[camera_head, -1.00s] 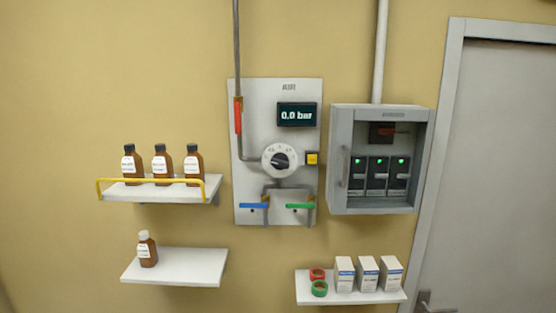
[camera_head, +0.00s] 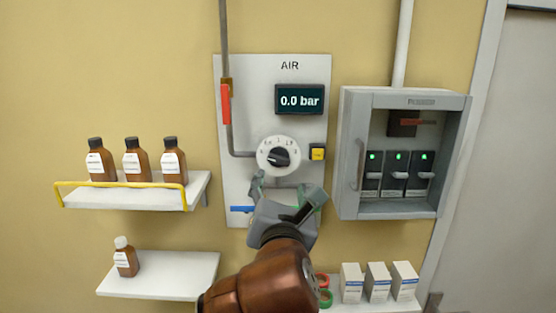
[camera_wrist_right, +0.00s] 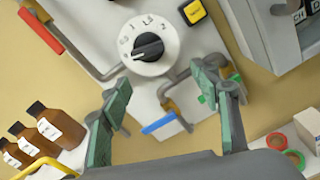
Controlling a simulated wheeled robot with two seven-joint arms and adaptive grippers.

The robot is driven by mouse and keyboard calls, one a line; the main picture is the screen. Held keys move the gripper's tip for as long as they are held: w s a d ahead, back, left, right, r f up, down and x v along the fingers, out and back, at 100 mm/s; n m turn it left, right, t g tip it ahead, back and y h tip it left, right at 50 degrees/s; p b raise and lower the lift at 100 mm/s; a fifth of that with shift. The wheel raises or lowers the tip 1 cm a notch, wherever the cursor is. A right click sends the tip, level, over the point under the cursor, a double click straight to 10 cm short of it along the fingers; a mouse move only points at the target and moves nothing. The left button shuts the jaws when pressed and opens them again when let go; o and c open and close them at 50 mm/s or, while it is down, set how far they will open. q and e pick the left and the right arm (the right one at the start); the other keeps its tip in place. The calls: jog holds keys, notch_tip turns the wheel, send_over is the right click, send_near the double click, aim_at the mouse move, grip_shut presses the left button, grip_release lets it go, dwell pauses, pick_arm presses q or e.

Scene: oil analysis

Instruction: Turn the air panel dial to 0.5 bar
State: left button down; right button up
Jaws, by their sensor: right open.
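The air panel (camera_head: 235,130) is a pale plate on the wall, and its display (camera_head: 299,100) reads 0.0 bar. Its dial (camera_head: 279,156) is a white disc with a black knob and printed numbers; it also shows in the right wrist view (camera_wrist_right: 150,46). My right gripper (camera_head: 286,188) is just below the dial in the head view. In the right wrist view its two fingers (camera_wrist_right: 168,92) are spread apart with nothing between them, and the dial lies beyond the fingertips, untouched. My left gripper is not in view.
A red-handled valve (camera_head: 226,103) is at the panel's left, a yellow button (camera_head: 317,152) right of the dial, and a blue handle (camera_head: 241,209) below. A grey power box (camera_head: 349,150) stands close at right. Shelves hold brown bottles (camera_head: 132,162) and white boxes (camera_head: 378,281).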

aim_at(278, 164)
jog(key=shift+n, duration=0.3)
jog(key=w, duration=0.2)
jog(key=w+r+p, duration=0.1)
jog(key=w, duration=0.1)
jog(key=w+p, duration=0.1)
jog(key=w, duration=0.1)
jog(key=shift+a+r, duration=0.35)
jog(key=shift+w, duration=0.35)
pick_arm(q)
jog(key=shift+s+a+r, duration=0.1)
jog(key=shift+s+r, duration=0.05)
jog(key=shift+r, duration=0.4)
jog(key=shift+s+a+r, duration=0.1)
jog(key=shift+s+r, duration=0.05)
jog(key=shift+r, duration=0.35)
pick_arm(e)
jog(key=shift+w, duration=0.2)
jog(key=shift+c, duration=0.7)
jog(key=c, duration=1)
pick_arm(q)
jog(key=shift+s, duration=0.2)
